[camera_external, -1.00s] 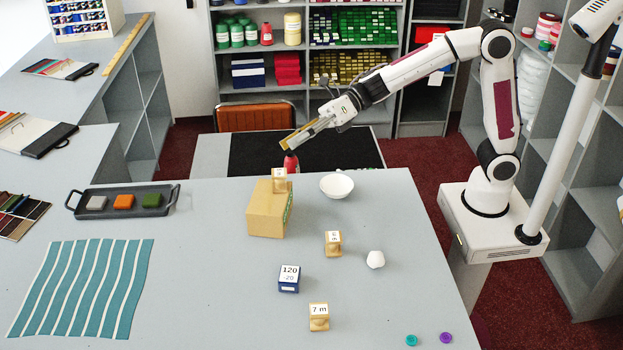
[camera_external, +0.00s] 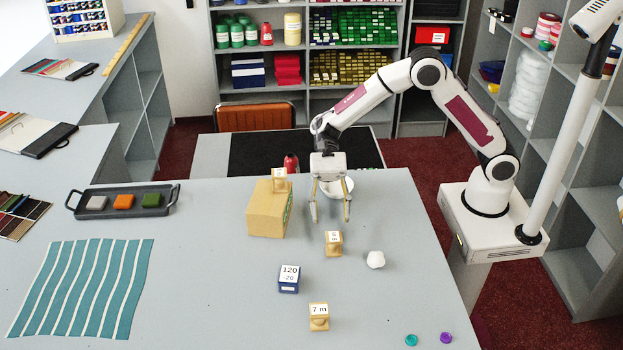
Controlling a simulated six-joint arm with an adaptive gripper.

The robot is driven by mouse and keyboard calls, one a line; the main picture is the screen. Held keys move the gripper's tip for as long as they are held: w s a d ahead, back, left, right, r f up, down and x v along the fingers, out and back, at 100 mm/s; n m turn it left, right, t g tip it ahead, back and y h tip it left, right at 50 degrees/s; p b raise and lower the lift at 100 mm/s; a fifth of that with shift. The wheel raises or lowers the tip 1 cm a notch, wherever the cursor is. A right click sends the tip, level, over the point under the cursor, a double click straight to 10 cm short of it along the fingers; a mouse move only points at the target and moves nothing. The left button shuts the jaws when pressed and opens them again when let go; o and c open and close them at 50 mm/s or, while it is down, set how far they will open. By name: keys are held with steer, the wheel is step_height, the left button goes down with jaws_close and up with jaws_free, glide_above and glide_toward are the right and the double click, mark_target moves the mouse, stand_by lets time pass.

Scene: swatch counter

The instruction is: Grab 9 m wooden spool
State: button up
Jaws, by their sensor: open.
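Three small wooden spools with white labels are in view. One wooden spool (camera_external: 334,243) stands on the counter, its label turned sideways and too small to read surely. Another wooden spool (camera_external: 280,181) sits on top of a cardboard box, its label not readable. A third wooden spool (camera_external: 319,317), nearer the front, is labelled 7 m. My gripper (camera_external: 330,216) points down, open and empty, with its fingers apart. In the picture its fingertips are just above the middle spool; it does not appear to touch it.
The cardboard box (camera_external: 266,212) stands left of my gripper. A white bowl (camera_external: 338,187) is partly hidden behind the fingers. A white faceted object (camera_external: 376,260), a blue 120 block (camera_external: 289,279), and teal (camera_external: 411,340) and purple (camera_external: 445,338) discs lie around. A dark tray (camera_external: 152,208) is farther left.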

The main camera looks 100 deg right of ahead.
mark_target(333, 232)
steer(key=shift+s+f+n, duration=0.2)
steer(key=shift+s+n, duration=0.05)
steer(key=shift+n, duration=0.05)
steer(key=shift+x, duration=1.25)
steer(key=shift+a, duration=0.15)
steer(key=shift+f+x, duration=0.25)
steer(key=shift+x, duration=2.25)
steer(key=c, duration=1.2)
